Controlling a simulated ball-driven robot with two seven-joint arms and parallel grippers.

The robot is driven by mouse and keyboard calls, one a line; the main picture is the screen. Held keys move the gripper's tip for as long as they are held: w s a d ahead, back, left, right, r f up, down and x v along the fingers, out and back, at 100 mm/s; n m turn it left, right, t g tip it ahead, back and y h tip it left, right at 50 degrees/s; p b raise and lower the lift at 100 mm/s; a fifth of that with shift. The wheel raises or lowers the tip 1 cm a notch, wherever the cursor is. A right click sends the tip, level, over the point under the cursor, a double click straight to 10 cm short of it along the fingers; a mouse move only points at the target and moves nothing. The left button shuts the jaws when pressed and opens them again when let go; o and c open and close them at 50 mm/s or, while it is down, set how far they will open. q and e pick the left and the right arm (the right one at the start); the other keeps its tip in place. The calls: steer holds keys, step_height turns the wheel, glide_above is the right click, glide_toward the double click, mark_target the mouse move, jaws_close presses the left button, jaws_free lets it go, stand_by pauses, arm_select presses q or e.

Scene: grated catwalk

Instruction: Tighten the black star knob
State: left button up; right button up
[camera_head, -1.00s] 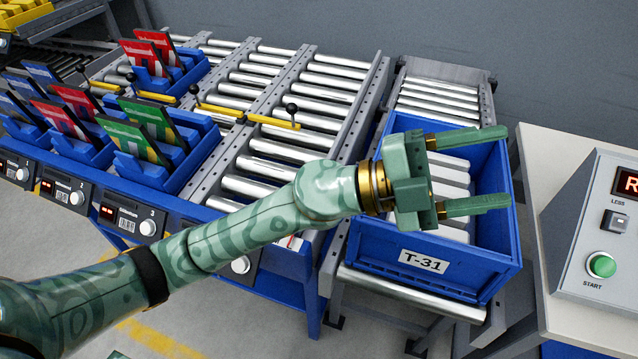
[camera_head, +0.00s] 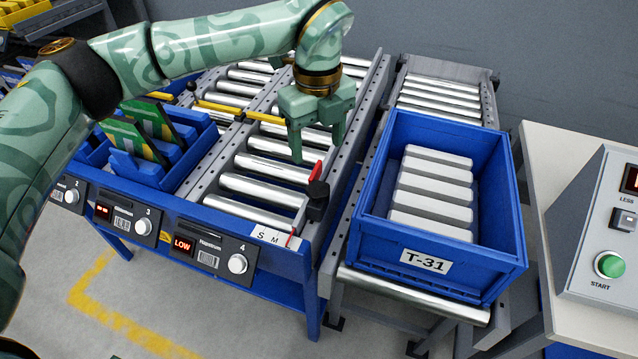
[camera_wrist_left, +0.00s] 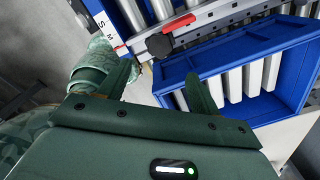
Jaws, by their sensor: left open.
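The black star knob (camera_head: 317,204) sits at the front right end of the roller lane, beside the rail, with a red pointer (camera_head: 317,172) above it. In the left wrist view the knob (camera_wrist_left: 158,45) shows ahead of the fingers, with the red pointer (camera_wrist_left: 180,23) beside it. My left gripper (camera_head: 318,152) is open and empty, fingers pointing down, above the rollers and behind the knob in the head view. It does not touch the knob. In the left wrist view its two fingers (camera_wrist_left: 157,85) are apart with nothing between them. My right gripper is not in view.
A blue tote (camera_head: 423,263) marked T-31, holding several pale blocks, stands right of the knob. A strip with size letters (camera_head: 272,236) lies left of it. A control panel (camera_head: 590,240) stands at the far right. Blue bins with cards (camera_head: 140,165) stand left.

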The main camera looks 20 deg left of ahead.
mark_target(318, 189)
arm_select(q)
step_height(318, 189, down, 11)
steer(key=b, duration=0.2)
steer(key=shift+r+b, duration=0.15)
steer(key=shift+b, duration=0.25)
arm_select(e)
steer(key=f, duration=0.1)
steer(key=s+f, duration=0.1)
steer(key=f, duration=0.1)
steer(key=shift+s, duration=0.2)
arm_select(q)
steer(key=c, duration=1)
